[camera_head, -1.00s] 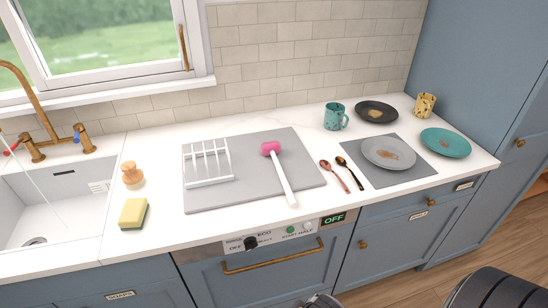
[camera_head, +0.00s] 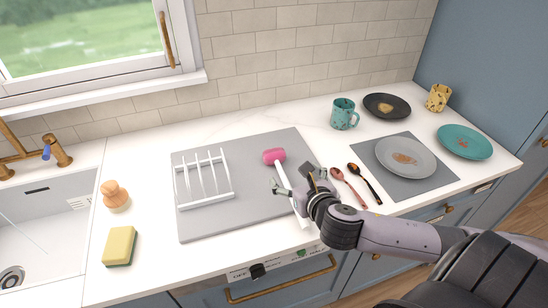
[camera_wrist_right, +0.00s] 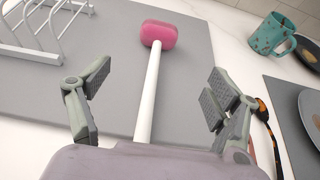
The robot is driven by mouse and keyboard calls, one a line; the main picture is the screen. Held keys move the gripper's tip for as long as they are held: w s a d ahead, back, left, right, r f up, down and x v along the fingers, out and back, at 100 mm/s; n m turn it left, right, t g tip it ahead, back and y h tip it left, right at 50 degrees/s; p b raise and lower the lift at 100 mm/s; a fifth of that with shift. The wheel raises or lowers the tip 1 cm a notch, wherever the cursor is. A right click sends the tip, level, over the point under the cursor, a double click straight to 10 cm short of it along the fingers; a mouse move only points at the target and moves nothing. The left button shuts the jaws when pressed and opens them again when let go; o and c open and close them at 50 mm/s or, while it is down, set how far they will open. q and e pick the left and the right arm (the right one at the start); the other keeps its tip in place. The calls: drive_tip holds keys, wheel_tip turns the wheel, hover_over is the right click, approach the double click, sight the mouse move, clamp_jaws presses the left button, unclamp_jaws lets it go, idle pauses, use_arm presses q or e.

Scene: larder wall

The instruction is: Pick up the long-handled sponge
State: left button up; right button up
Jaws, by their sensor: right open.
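The long-handled sponge has a pink head (camera_head: 274,156) and a white handle (camera_head: 284,180). It lies on the grey mat (camera_head: 215,226), its handle pointing toward the counter's front edge. My right gripper (camera_head: 292,184) is over the handle, its jaws open. In the right wrist view the handle (camera_wrist_right: 149,90) runs between the two spread fingers (camera_wrist_right: 155,88), touching neither, and the pink head (camera_wrist_right: 159,34) is beyond the fingertips. The handle's near end is partly hidden by the gripper. My left gripper is not in view.
A white rack (camera_head: 204,203) stands left on the mat. Two spoons (camera_head: 364,184) lie close right of my gripper. A teal mug (camera_head: 344,114) and plates stand further right. A yellow sponge (camera_head: 119,247) and a wooden-handled brush (camera_head: 115,194) are at left by the sink.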

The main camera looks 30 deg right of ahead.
sight(277, 157)
drive_tip(key=shift+x, duration=1.05)
drive_tip(key=p+x, duration=0.1)
drive_tip(key=x, duration=0.3)
drive_tip(key=shift+w+r, duration=0.1)
drive_tip(key=shift+r, duration=0.05)
drive_tip(key=x, duration=0.3)
drive_tip(key=shift+w, duration=0.15)
drive_tip(key=shift+w+d+f, duration=0.1)
drive_tip(key=shift+w+f, duration=0.25)
drive_tip(key=shift+w, duration=0.1)
drive_tip(key=shift+w+p, duration=0.2)
drive_tip(key=shift+p, duration=0.1)
drive_tip(key=x, duration=0.3)
drive_tip(key=p+x, duration=0.1)
drive_tip(key=shift+w+r, duration=0.3)
drive_tip(key=shift+w+f, duration=0.15)
drive_tip(key=shift+w, duration=0.1)
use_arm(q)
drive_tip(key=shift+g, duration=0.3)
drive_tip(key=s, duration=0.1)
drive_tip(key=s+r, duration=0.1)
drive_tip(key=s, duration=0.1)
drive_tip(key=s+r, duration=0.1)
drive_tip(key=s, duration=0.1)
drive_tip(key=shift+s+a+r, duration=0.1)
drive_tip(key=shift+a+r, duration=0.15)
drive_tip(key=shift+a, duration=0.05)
use_arm(e)
drive_tip(key=shift+d, duration=0.1)
